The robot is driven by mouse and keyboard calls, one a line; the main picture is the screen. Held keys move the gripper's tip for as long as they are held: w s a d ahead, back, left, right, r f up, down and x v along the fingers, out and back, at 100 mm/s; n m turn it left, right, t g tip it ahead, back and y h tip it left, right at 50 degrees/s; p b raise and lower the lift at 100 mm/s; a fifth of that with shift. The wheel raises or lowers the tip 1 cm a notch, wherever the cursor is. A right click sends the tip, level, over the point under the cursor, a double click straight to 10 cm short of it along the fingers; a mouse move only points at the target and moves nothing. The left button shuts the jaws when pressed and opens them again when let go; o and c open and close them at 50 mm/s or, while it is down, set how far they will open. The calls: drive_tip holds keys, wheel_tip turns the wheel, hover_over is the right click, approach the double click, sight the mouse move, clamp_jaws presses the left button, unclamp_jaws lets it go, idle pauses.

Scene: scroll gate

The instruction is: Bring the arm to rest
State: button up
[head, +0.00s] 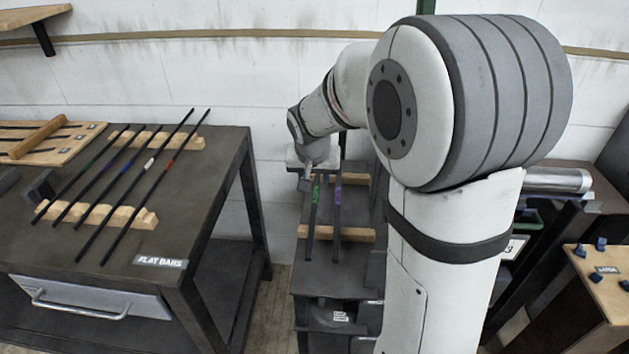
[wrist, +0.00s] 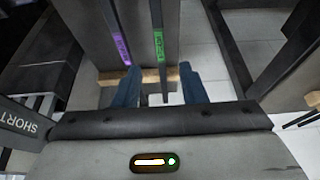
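My arm reaches out from the right foreground in the head view, and my gripper (head: 316,176) is over the far end of a narrow dark stand (head: 296,283). In the wrist view my gripper's two blue fingers (wrist: 159,72) are spread apart, with a clear gap on each side of a dark bar with a green label (wrist: 159,45). I cannot tell how far above that bar the fingers are. A second dark bar with a purple label (wrist: 121,45) lies beside it, outside the fingers. Both bars rest across wooden supports.
A dark table (head: 228,160) marked FLAT BARS stands left, with several labelled bars on notched wooden rests (head: 145,217). A wooden board (head: 72,140) lies far left. A wooden box (head: 585,290) with blue pieces stands right. A white wall is behind.

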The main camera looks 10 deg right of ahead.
idle(0.3)
drive_tip(key=s+r+n+g+p, duration=0.1)
drive_tip(key=s+r+p, duration=0.2)
drive_tip(key=s, duration=0.9)
drive_tip(key=s+r+n+y+p, duration=0.1)
drive_tip(key=s+r, duration=0.5)
drive_tip(key=s, duration=0.6)
drive_tip(key=shift+s+r+n+g+p, duration=0.35)
drive_tip(key=shift+n+p, duration=0.45)
drive_tip(key=shift+p, duration=0.45)
drive_tip(key=shift+d+f, duration=0.1)
